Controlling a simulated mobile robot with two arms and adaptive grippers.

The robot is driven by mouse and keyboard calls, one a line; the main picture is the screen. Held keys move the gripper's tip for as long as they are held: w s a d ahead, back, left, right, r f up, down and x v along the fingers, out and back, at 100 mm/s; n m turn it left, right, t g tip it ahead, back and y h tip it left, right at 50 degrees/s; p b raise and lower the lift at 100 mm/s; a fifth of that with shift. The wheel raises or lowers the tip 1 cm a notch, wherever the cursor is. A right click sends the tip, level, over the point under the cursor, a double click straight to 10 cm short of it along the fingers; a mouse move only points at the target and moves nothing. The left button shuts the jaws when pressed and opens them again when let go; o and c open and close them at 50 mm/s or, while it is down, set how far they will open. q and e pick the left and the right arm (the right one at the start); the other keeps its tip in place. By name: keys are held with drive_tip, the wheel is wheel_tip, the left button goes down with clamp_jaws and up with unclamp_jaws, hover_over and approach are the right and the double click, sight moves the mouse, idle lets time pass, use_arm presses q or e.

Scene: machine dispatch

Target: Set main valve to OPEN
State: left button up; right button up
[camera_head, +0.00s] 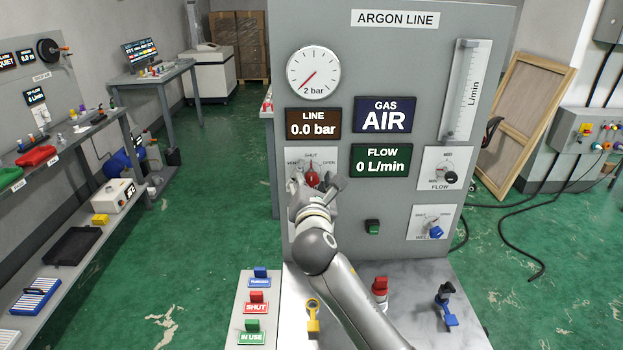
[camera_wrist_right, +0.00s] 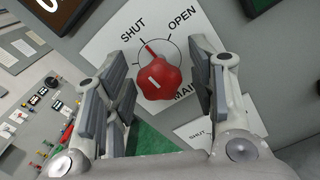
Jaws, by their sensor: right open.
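The main valve is a red lobed knob (camera_head: 312,177) on a white plate on the grey ARGON LINE panel (camera_head: 385,60). In the right wrist view the red knob (camera_wrist_right: 158,80) has its pointer toward the SHUT mark; the OPEN mark lies to the right of it. My right gripper (camera_head: 317,184) is at the knob, partly covering the plate. In the wrist view its open fingers (camera_wrist_right: 163,85) stand on either side of the knob, with gaps showing. My left gripper is not in view.
The panel displays read LINE 0.0 bar (camera_head: 313,123), GAS AIR (camera_head: 384,114) and FLOW 0 L/min (camera_head: 380,160). A flow knob (camera_head: 451,177) and a blue knob (camera_head: 436,232) are at right. Tags and small valves stand on the ledge below.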

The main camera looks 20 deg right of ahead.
drive_tip(key=shift+c, duration=0.5)
drive_tip(key=shift+s, duration=0.1)
drive_tip(key=shift+c, duration=1.3)
drive_tip(key=c, duration=0.7)
drive_tip(key=shift+m, duration=0.3)
drive_tip(key=m, duration=0.3)
drive_tip(key=shift+m+p, duration=0.4)
drive_tip(key=m, duration=0.3)
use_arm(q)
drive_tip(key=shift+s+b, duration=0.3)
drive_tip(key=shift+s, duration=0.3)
use_arm(e)
drive_tip(key=shift+m, duration=2.2)
